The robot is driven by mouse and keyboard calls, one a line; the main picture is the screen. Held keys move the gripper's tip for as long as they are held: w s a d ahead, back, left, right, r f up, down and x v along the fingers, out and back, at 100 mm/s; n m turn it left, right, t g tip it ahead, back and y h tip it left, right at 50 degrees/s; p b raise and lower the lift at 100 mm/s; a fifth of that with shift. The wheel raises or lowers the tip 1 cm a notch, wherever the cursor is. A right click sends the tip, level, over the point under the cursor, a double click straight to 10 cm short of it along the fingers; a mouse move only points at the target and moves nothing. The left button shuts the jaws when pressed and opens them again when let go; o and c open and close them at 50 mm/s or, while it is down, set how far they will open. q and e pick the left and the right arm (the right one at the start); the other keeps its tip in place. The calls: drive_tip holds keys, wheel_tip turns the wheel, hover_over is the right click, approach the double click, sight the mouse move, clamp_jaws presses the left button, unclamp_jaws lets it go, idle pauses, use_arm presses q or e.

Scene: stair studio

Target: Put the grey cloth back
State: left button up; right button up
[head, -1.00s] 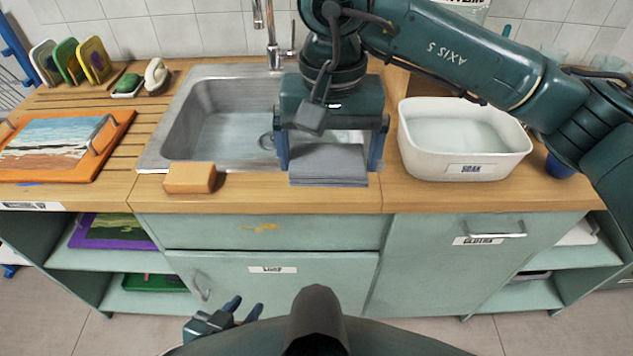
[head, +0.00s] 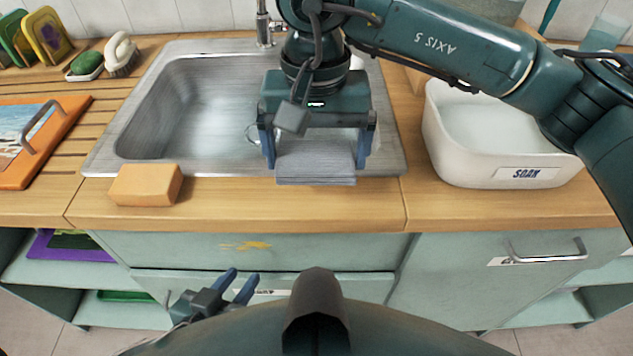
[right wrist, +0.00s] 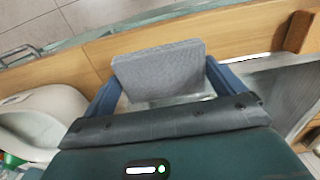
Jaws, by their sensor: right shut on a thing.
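The grey cloth (head: 316,163) is a folded, flat pad held between the fingers of my right gripper (head: 317,146), above the front rim of the sink (head: 215,112). In the right wrist view the cloth (right wrist: 160,70) spans the space between both blue fingers of the right gripper (right wrist: 163,88), which is shut on it. I cannot tell whether it touches the sink rim. My left gripper (head: 228,288) is low at the front, before the cabinet, with its two fingers apart and nothing between them.
A white tub labelled SOAK (head: 500,135) stands right of the sink. An orange sponge (head: 146,185) lies on the counter's front edge. A cabinet handle (head: 548,252) is at the right. A brush (head: 121,54) and an orange-framed tray (head: 45,140) are at left.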

sight(317, 196)
wheel_tip(317, 196, down, 6)
drive_tip(key=shift+r, duration=0.1)
idle(0.4)
drive_tip(key=shift+f, duration=0.25)
drive_tip(key=o, duration=0.6)
drive_tip(key=shift+r, duration=0.1)
drive_tip(key=shift+r, duration=0.1)
drive_tip(key=shift+r, duration=0.2)
wheel_tip(317, 196, up, 12)
drive_tip(key=shift+f, duration=0.1)
